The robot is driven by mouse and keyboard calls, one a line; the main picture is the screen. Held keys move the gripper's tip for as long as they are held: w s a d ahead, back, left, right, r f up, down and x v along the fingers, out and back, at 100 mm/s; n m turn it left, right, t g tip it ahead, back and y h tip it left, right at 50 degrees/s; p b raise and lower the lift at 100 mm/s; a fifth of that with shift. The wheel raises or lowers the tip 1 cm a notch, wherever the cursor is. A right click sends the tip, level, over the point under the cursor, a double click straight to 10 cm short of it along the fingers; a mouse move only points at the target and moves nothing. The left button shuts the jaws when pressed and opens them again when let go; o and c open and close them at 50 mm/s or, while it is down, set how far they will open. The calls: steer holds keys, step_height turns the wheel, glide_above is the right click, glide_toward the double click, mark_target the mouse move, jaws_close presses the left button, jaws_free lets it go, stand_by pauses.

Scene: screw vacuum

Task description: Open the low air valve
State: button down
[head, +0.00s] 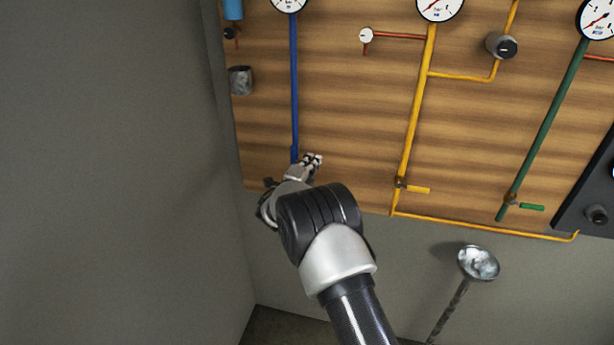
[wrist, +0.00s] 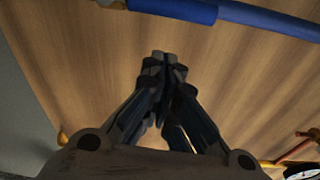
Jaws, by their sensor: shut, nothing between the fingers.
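The blue pipe (head: 293,90) runs down the wooden panel from a gauge to my gripper. In the wrist view, a thicker blue piece (wrist: 175,9), which looks like a valve handle, lies in line with the blue pipe (wrist: 270,20). A brass fitting (wrist: 112,4) shows at its left end, cut by the frame edge. My gripper (head: 313,160) is by the lower end of the blue pipe, its fingertips just right of it. In the wrist view, my gripper (wrist: 164,57) is shut and empty, its tips apart from the blue piece. My gripper and wrist hide the pipe's bottom in the head view.
A yellow valve handle (head: 418,190) and a green valve handle (head: 531,207) stick out sideways from their pipes to the right. A metal funnel-like dish (head: 479,262) stands below the panel. A grey wall (head: 110,170) closes off the left side.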

steer(key=v, duration=1)
steer(key=shift+d, duration=0.25)
